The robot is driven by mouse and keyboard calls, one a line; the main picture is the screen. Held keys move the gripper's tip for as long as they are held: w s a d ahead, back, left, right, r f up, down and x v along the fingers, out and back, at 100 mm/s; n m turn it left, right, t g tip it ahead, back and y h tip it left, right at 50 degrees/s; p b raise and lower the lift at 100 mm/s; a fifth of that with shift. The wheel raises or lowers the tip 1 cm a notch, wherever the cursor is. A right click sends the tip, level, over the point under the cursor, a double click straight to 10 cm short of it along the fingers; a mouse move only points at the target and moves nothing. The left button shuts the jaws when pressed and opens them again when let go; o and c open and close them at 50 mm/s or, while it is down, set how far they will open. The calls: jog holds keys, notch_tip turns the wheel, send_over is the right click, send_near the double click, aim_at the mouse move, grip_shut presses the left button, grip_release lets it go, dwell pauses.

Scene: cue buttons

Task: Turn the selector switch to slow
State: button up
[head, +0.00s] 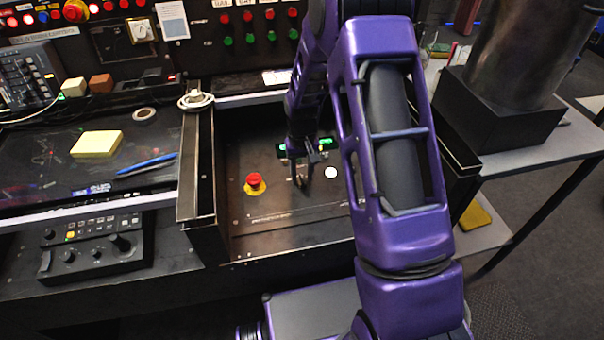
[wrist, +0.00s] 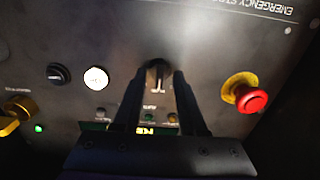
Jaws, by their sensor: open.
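A small dark knob (wrist: 157,68), apparently the selector switch, stands on the dark panel (wrist: 215,40) in the wrist view. It lies just beyond and between my two fingertips. Small markings sit beside it, too blurred to read, so I cannot tell its position. My gripper (wrist: 161,78) is open, with one finger on each side of the knob and pointing at the panel. I cannot tell whether the fingers touch it. In the head view, my gripper (head: 302,160) is low over the recessed panel (head: 270,225) and partly hides the knob.
A red emergency stop button (head: 254,180) on a yellow base stands left of my gripper. A white button (head: 330,172) is close on the right. In the wrist view, a black knob (wrist: 58,73) and a yellow knob (wrist: 18,108) sit farther left. Raised walls (head: 205,190) flank the panel.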

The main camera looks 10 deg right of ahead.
aim_at(302, 178)
notch_tip(302, 178, up, 17)
jog(key=p, duration=0.2)
jog(key=shift+r, duration=0.2)
dwell(0.5)
